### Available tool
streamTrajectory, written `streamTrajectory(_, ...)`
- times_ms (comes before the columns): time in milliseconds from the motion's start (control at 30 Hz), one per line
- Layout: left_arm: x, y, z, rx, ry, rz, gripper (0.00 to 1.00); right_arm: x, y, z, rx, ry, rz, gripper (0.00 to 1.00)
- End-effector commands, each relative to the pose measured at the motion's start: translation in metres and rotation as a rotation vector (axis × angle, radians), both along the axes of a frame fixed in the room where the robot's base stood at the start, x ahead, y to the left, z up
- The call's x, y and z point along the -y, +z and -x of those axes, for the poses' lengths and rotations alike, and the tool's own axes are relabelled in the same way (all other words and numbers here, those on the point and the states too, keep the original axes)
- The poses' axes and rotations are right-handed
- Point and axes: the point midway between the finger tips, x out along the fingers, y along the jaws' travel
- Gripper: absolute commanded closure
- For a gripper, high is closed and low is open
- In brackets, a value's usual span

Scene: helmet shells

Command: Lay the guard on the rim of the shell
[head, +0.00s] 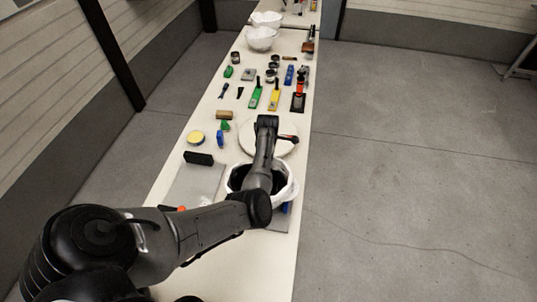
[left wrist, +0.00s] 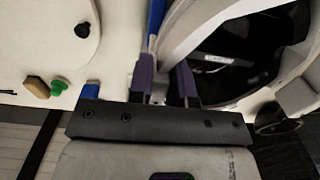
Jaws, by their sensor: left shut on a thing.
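The white helmet shell (head: 291,188) sits open side up at the near end of the bench, partly behind my left arm. Its pale rim and dark inside fill the right of the left wrist view (left wrist: 190,28). My left gripper (left wrist: 165,72) is beside the rim, its two fingers a small gap apart and shut on a thin piece, which I take to be the guard. Most of that piece is hidden by the fingers. A narrow blue strip (left wrist: 156,18) runs up from beside them; I cannot tell whether it belongs to the guard. My right gripper is not in view.
A round pale board (head: 252,140) lies just beyond the shell. A grey mat (head: 190,185), a black block (head: 198,158), a yellow-topped tin (head: 196,138) and a blue item (head: 220,138) lie left. Several tools and more white shells (head: 261,38) stand farther along.

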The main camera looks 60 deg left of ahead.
Motion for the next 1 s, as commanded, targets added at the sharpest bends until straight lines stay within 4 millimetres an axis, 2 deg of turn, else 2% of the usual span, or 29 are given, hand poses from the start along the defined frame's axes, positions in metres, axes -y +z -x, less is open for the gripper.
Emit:
streamTrajectory(667, 0.0, -0.012, 0.0, 0.0, 0.0, 0.0, 1.0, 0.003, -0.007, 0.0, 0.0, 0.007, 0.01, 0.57)
streamTrajectory(700, 0.0, -0.011, 0.0, 0.0, 0.0, 0.0, 0.78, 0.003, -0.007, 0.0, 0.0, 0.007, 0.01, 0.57)
streamTrajectory(1000, 0.0, -0.011, 0.0, 0.0, 0.0, 0.0, 0.51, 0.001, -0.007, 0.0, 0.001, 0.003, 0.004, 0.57)
